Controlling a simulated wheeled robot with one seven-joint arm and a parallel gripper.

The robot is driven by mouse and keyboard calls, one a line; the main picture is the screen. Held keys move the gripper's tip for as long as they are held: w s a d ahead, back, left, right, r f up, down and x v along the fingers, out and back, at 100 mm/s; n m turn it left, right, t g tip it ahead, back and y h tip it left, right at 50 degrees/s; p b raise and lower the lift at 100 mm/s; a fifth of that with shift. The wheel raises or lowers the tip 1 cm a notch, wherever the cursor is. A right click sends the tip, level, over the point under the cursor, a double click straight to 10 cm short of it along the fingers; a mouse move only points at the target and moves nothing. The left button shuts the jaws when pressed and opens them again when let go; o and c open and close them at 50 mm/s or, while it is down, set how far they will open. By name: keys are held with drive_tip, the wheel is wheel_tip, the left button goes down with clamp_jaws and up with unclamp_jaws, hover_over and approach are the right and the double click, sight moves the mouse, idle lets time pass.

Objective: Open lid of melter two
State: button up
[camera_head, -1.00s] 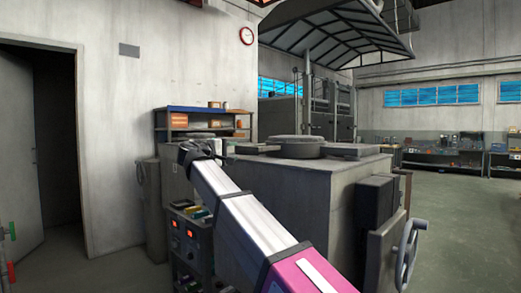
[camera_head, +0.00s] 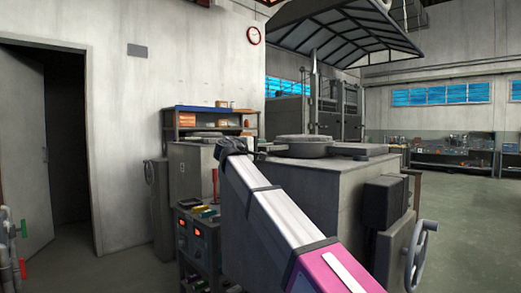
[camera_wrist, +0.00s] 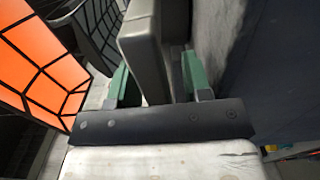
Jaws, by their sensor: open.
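A large grey box-shaped melter (camera_head: 325,195) stands in the middle of the head view, with a round flat lid (camera_head: 303,147) on top. A flat grey plate (camera_head: 358,149) lies to the right of the lid. No marking shows which melter this is. In the wrist view my gripper (camera_wrist: 160,82) is open, with a green finger on either side of a thick grey bar-like piece (camera_wrist: 143,50). I cannot tell whether the fingers touch it or which part it is.
A handwheel (camera_head: 416,252) and dark boxes project from the melter's right side. A rack with red-lit panels (camera_head: 197,238) stands left of my arm. Behind is a shelf (camera_head: 210,122). An orange panel with black lines (camera_wrist: 38,60) fills the wrist view's left. Floor at right is clear.

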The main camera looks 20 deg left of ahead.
clamp_jaws()
